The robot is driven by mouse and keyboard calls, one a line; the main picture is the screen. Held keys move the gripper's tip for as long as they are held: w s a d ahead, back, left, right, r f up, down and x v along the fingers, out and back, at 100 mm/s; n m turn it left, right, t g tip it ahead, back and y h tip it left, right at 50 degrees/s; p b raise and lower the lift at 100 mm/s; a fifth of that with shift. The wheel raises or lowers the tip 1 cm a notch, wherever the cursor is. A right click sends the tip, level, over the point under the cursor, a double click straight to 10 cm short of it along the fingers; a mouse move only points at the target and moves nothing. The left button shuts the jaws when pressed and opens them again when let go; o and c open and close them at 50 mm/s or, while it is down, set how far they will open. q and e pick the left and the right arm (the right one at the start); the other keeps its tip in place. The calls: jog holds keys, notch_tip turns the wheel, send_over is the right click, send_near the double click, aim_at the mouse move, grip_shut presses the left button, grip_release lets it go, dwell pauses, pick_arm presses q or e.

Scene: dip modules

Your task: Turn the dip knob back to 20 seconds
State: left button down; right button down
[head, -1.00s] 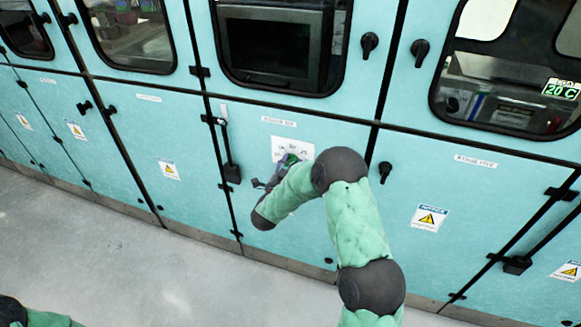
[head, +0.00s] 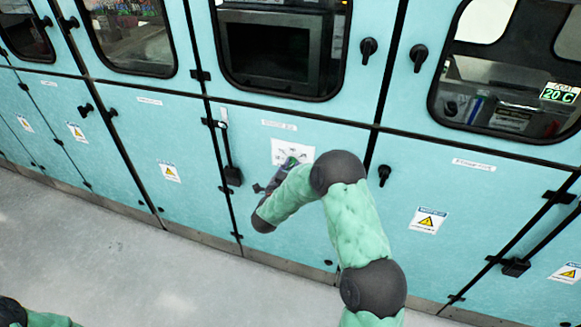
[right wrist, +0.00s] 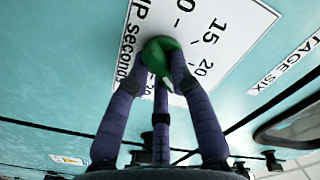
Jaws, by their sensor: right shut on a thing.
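The dip knob is a green round knob (right wrist: 158,56) on a white dial plate (right wrist: 212,18), seen close up in the right wrist view. The plate carries the words "DIP seconds" and numbers including 15 and 20, tilted in this view. My right gripper (right wrist: 162,66) has its purple-grey fingers shut around the knob. My left gripper is out of view.
A black latch (head: 233,176) is just left of the dial. A black handle (head: 384,173) and a warning notice (head: 427,220) are to its right. A display reading 20 C (head: 560,92) is behind the right window. The floor (head: 120,260) in front is clear.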

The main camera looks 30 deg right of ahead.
jog(key=shift+r+n+p, duration=0.2)
jog(key=shift+n+p, duration=1.75)
jog(key=shift+n, duration=1.55)
jog(key=c, duration=1.1)
grip_release()
jog(key=shift+a, duration=0.1)
jog(key=v, duration=1.2)
jog(key=shift+f, duration=0.1)
